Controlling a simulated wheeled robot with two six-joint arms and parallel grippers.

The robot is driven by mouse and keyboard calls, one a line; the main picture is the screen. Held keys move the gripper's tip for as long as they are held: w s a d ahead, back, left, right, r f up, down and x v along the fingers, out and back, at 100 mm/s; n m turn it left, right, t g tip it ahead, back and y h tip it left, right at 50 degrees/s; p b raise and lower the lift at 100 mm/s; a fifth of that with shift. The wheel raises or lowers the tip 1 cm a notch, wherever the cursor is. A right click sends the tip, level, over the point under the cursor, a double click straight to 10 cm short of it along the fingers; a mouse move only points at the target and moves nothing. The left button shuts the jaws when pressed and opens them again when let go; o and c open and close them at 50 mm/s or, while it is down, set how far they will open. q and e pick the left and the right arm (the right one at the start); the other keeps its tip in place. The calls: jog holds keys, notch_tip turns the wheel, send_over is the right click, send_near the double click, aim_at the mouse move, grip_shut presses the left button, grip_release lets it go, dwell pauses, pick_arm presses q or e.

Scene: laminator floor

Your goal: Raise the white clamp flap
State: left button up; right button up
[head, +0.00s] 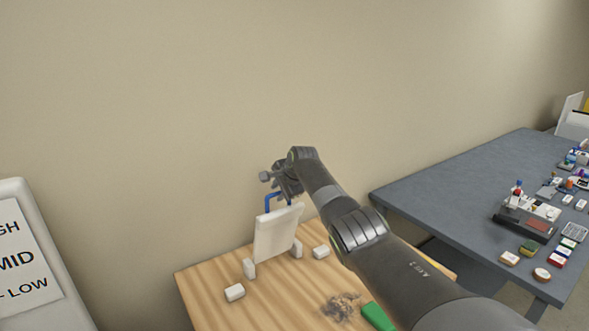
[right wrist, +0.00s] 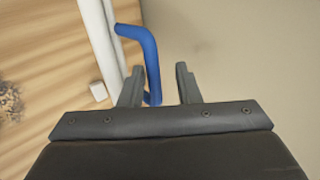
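The white clamp flap (head: 277,233) stands steeply upright, slightly tilted, between two small white hinge blocks (head: 249,268) on a wooden table. A blue handle (head: 270,198) rises from its top edge. My right gripper (head: 284,193) is at the handle, above the flap. In the right wrist view, the gripper (right wrist: 158,84) is open. The blue handle (right wrist: 149,55) passes beside the left finger, with its lower end in the gap between the fingers; whether it touches is unclear. The flap's white edge (right wrist: 101,40) shows at left. My left gripper is not in view.
The wooden table (head: 210,278) also holds loose white blocks (head: 234,292), a dark grey pile (head: 340,306) and a green item (head: 378,316). A grey table (head: 450,180) with many small items stands at right. A labelled white panel (head: 30,265) is at left.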

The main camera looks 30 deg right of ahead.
jog(key=shift+v, duration=0.95)
jog(key=b+v, duration=0.4)
jog(key=v, duration=1)
jog(key=shift+r, duration=0.1)
